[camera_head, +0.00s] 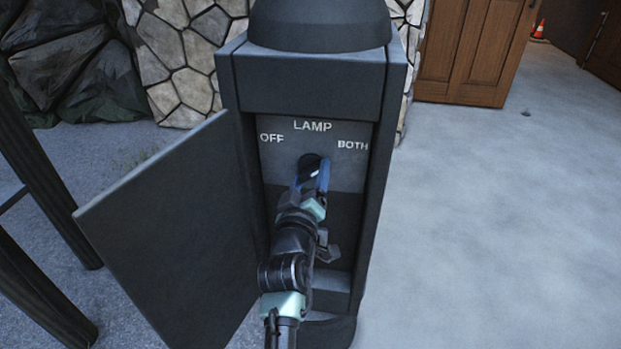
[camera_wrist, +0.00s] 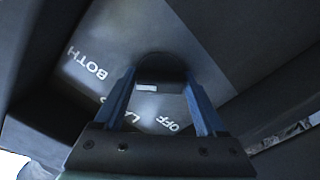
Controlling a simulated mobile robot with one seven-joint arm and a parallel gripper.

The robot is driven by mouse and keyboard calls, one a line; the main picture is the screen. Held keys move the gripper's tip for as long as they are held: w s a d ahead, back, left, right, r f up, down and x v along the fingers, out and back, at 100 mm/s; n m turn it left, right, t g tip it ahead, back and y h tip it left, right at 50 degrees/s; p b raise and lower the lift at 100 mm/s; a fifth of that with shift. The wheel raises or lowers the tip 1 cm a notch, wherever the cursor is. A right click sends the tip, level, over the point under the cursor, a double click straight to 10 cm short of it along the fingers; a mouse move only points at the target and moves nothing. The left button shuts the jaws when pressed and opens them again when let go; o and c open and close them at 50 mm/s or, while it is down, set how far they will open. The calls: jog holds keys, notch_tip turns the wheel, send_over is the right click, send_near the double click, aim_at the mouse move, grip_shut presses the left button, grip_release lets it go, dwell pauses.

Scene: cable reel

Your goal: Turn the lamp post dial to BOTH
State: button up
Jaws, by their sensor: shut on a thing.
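The lamp post (camera_head: 310,82) stands upright in the middle of the head view, with its panel (camera_head: 275,157) exposed. The panel reads LAMP at the top, OFF at left and BOTH at right. The dark dial (camera_head: 312,160) sits below LAMP, largely hidden by my gripper (camera_head: 311,174). In the wrist view the dial (camera_wrist: 162,66) is a dark knob with a small white mark on its near face. My blue fingers stand on either side of the dial, shut on it. In the wrist view the labels look turned, and I cannot tell which label the dial points to.
The post's door (camera_head: 170,235) hangs open to the left. A dark lever-like piece (camera_head: 327,246) is beside my wrist inside the post. Dark bars (camera_head: 40,190) stand at far left. A stone wall (camera_head: 185,60) and wooden door (camera_head: 475,50) are behind. The floor at right is clear.

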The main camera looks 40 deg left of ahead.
dwell(0.4)
jog(key=o, duration=1.3)
jog(key=p+v, duration=0.3)
jog(key=v, duration=1)
